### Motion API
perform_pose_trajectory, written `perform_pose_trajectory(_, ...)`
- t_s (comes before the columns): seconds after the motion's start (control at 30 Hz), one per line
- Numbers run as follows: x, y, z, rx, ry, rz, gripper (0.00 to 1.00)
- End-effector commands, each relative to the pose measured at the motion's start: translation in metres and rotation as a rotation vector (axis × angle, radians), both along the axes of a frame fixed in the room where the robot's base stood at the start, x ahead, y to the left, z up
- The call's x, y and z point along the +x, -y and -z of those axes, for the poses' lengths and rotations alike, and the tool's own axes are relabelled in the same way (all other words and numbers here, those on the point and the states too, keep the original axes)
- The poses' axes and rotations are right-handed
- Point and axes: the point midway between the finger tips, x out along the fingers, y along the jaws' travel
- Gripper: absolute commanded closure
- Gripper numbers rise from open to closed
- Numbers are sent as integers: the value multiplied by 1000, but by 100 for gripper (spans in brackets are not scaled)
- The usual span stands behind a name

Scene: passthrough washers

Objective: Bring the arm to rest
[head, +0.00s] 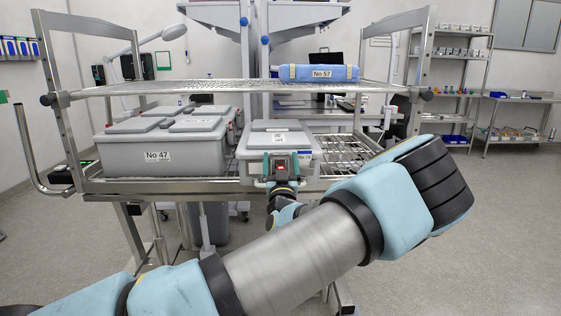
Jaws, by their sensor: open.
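My arm reaches from the lower left, bends at the dark-ribbed elbow on the right, and comes back to the middle. My gripper (281,166) is open in front of the smaller grey lidded box (309,146). Its two fingers are upright and apart, one on each side of a dark part with a red centre. The fingers overlap the box's front face; I cannot tell if they touch it. The box stands on the cart's lower wire shelf (345,150), and part of its front is hidden by the gripper.
The larger grey box labelled No 47 (158,154) stands on the same shelf to the left. A blue wrapped pack labelled No 57 (318,73) lies on the upper shelf (190,87), close above. Open floor (500,230) lies to the right.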

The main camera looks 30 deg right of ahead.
Motion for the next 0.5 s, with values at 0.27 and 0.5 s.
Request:
perform_pose_trajectory(0.27, 0, 0, -16, 0, 0, -1, 10)
perform_pose_trajectory(0.5, 0, 0, -30, -1, 0, 0, 10)
